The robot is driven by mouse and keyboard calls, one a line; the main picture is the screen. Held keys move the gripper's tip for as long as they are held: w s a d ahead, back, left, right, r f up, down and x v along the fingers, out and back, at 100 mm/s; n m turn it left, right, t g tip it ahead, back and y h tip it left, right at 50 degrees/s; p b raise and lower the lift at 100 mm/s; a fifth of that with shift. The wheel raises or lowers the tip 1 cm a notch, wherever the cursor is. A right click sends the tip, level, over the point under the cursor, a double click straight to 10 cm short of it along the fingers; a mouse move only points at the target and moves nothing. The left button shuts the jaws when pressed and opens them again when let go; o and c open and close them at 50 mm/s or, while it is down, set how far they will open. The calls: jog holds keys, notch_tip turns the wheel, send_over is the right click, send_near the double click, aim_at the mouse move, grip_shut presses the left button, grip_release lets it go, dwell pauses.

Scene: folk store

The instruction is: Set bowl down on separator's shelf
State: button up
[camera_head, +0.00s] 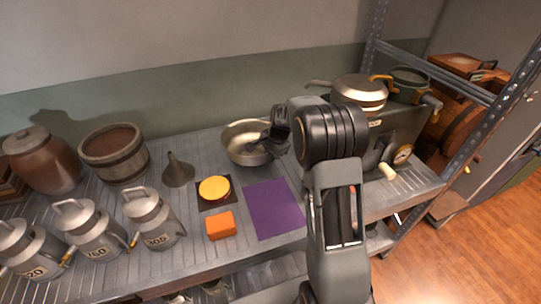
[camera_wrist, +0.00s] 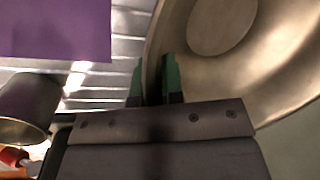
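The bowl (camera_head: 240,135), a wide shallow metal one, is over the back middle of the shelf (camera_head: 222,262) in the head view. In the wrist view the bowl (camera_wrist: 265,70) fills the right side. My gripper (camera_head: 262,146) reaches it from the right. In the wrist view my gripper (camera_wrist: 154,84) has one finger inside the rim and one outside, and appears shut on it. The bowl's underside is hidden, so I cannot tell if it touches the shelf. A grey machine with a gauge (camera_head: 403,155) stands to the right; I cannot tell if it is the separator.
A purple mat (camera_head: 273,208) lies in front of the bowl. A funnel (camera_head: 178,171), a yellow-orange disc (camera_head: 214,188) and an orange block (camera_head: 220,226) are left of it. Several milk cans, such as this one (camera_head: 152,219), stand farther left, with a wooden tub (camera_head: 115,155) behind.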

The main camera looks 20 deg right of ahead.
jog(key=o, duration=0.4)
jog(key=p+v, duration=0.1)
jog(key=v, duration=1)
jog(key=s+a+n, duration=0.2)
jog(key=s+n, duration=0.2)
jog(key=s, duration=0.4)
jog(key=s+a+n+h, duration=0.1)
jog(key=s+a+n, duration=0.1)
jog(key=s+n, duration=0.2)
jog(key=s+a+n+t+h, duration=0.1)
jog(key=s+a+n, duration=0.2)
jog(key=s, duration=0.8)
jog(key=shift+s+r+n+p, duration=0.3)
jog(key=shift+s+r+n, duration=0.05)
jog(key=shift+n, duration=0.65)
jog(key=shift+r, duration=0.1)
jog(key=shift+t, duration=0.4)
notch_tip(320, 180, up, 11)
jog(key=p, duration=0.9)
jog(key=shift+s+a+p, duration=0.1)
jog(key=shift+a+p, duration=0.1)
jog(key=shift+p, duration=0.15)
